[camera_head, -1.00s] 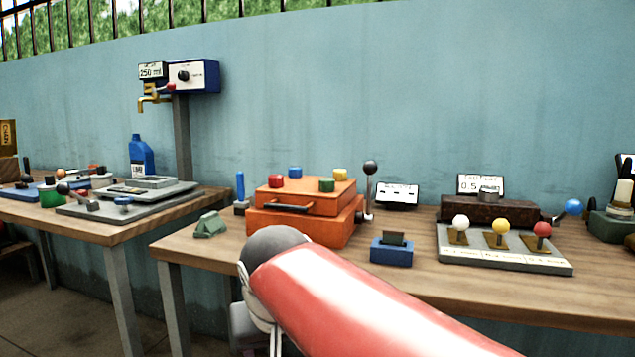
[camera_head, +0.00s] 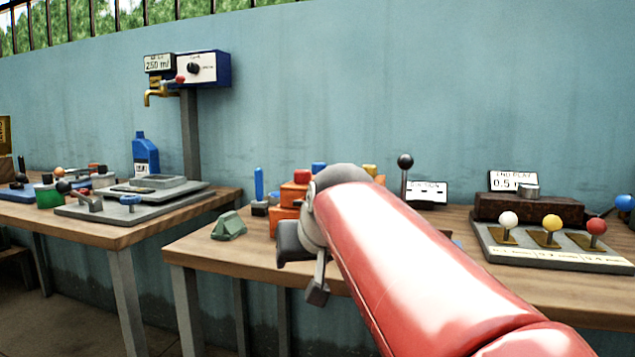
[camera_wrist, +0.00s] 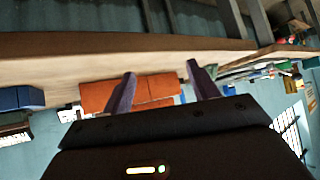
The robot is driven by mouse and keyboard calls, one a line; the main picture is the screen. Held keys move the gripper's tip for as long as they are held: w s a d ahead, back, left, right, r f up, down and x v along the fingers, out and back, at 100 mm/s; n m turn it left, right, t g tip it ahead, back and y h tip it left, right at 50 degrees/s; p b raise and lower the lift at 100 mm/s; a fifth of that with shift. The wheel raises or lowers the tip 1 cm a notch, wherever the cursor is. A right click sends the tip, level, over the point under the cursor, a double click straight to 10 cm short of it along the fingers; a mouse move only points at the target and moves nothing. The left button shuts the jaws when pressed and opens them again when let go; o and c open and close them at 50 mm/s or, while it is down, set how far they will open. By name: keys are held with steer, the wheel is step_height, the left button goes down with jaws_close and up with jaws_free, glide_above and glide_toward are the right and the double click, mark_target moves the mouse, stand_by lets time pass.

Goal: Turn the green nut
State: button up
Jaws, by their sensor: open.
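The orange box (camera_head: 285,215) stands on the right workbench, mostly hidden behind my red arm in the head view. Its red nut (camera_head: 301,176), blue nut (camera_head: 319,167) and yellow nut (camera_head: 370,170) show on top. The green nut, seen on this box earlier, is now hidden by my arm, and I cannot make it out in the wrist view. In the wrist view my gripper (camera_wrist: 161,72) is open, with two dark fingers apart and nothing seen held. The orange box (camera_wrist: 155,88) appears upside down behind the fingers. I cannot tell the gap between them.
A black-knobbed lever (camera_head: 405,162) rises right of the box. A green wedge (camera_head: 229,226) lies at the bench's left end, near a blue-handled tool (camera_head: 259,184). A grey lever panel (camera_head: 550,252) stands right. The left workbench (camera_head: 120,236) is separated by a gap.

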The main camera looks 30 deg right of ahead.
steer(key=w+d+r+m+t+h+b, duration=0.1)
steer(key=w+d+r+h+b, duration=0.15)
steer(key=d+r, duration=0.5)
steer(key=w+d+r+m+t+h+b, duration=0.15)
steer(key=w+d+r, duration=0.3)
steer(key=d, duration=0.55)
steer(key=shift+g+h, duration=0.25)
steer(key=shift+h, duration=0.15)
steer(key=x, duration=0.3)
steer(key=p+x, duration=0.1)
steer(key=x, duration=0.3)
steer(key=shift+w+d, duration=0.1)
steer(key=shift+d, duration=0.25)
steer(key=shift+c, duration=0.2)
steer(key=shift+m, duration=0.25)
steer(key=c, duration=0.9)
